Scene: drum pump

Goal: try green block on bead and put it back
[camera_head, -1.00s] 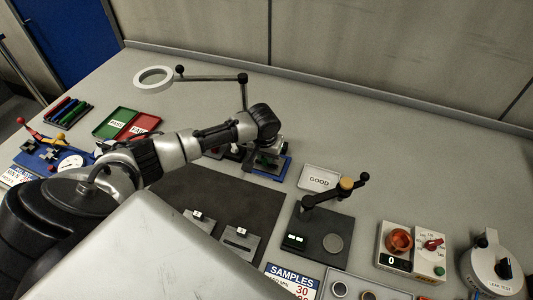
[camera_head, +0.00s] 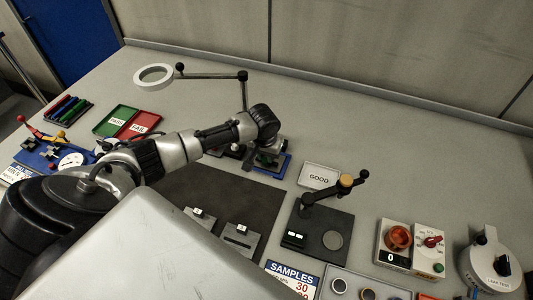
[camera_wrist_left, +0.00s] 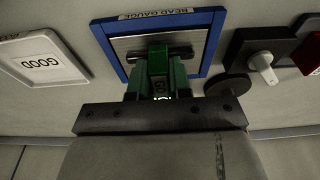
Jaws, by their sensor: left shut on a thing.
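My left gripper (camera_wrist_left: 158,84) is shut on the green block (camera_wrist_left: 158,62), which has pale lettering on its near face. It holds the block at the bead gauge (camera_wrist_left: 217,45), a pale metal plate with a blue border and a "BEAD GAUGE" label. The block's far end is at a dark bar on the plate; I cannot tell if they touch. In the head view the left gripper (camera_head: 264,158) is over the gauge's blue frame (camera_head: 285,166), largely hidden by my wrist. My right gripper does not show.
A "GOOD" tray (camera_head: 319,176) lies right of the gauge, with a lever device (camera_head: 322,235) in front. A ring magnifier (camera_head: 154,76) stands behind. Green and red trays (camera_head: 128,122) and a rack of coloured sticks (camera_head: 66,111) are at left. The back right table is clear.

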